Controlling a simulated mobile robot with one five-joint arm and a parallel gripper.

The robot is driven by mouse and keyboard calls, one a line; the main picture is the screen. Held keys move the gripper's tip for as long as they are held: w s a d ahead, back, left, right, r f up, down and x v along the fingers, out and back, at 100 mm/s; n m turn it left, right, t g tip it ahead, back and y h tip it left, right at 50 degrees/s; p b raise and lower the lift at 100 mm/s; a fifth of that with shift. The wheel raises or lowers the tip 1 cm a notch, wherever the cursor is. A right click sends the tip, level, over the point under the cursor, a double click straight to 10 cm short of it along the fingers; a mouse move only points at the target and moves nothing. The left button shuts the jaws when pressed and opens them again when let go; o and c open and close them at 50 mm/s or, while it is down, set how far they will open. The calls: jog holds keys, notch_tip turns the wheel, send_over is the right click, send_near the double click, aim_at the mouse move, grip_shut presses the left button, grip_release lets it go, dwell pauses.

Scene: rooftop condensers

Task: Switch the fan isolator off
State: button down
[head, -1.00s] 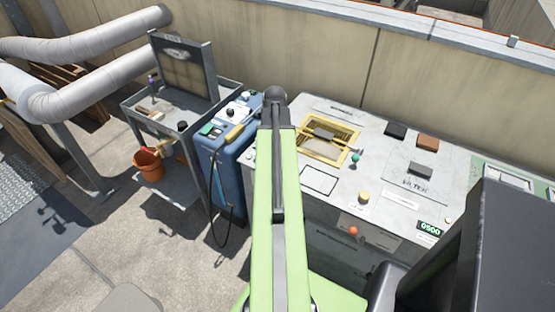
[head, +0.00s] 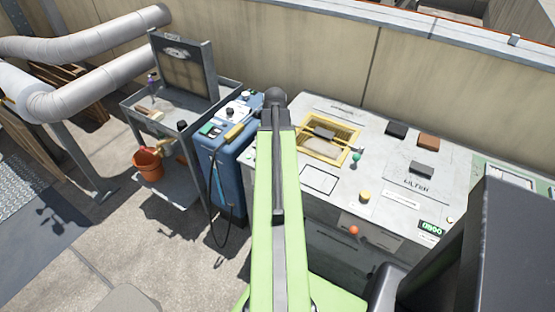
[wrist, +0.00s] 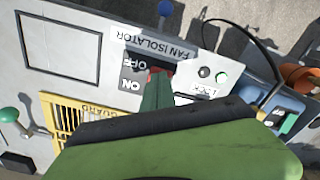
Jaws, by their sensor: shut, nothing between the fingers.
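The fan isolator shows upside down in the wrist view: a white FAN ISOLATOR label (wrist: 159,35) beside a dark switch recess (wrist: 180,66), with OFF and ON marks at its left. A little red shows in the recess by the OFF mark. My gripper (wrist: 158,80) is shut and empty, its dark green fingers over the recess. They hide most of the switch, so its position and any contact are unclear. In the head view my arm hides both gripper and isolator.
A yellow guard frame (wrist: 72,112) and a green-knobbed lever (wrist: 10,115) are near the fingers. The blue unit (head: 222,165) with a hanging hose stands left of the grey console (head: 320,180). An orange bucket (head: 147,163) sits on the cart's lower shelf.

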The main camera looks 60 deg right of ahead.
jog(key=shift+f+b, duration=0.4)
jog(key=shift+f, duration=0.05)
jog(key=shift+r, duration=0.15)
notch_tip(320, 180, up, 7)
jog(key=p, duration=0.7)
